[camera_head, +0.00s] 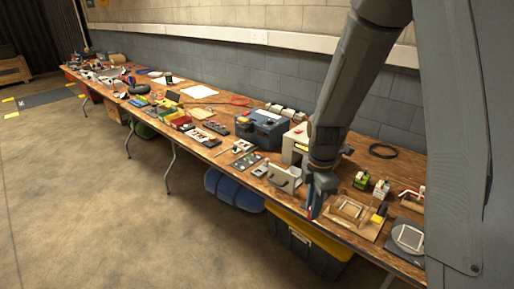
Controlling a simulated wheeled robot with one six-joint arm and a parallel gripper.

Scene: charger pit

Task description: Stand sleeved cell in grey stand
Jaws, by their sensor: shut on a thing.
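My gripper (316,205) is low over the front edge of the long wooden table, at the right of the view. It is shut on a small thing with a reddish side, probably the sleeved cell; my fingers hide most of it. A pale grey upright block (284,177) stands just left of my gripper, and a flat dark grey device with a white square face (408,238) lies at the right end. I cannot tell for certain which thing is the grey stand.
A wooden tray (345,222) with a frame lies right of my gripper. Green (361,181) and red-white (381,188) small items stand behind it. A blue toolbox (262,129) and a beige box are further left. A yellow-lidded bin (305,245) is under the table.

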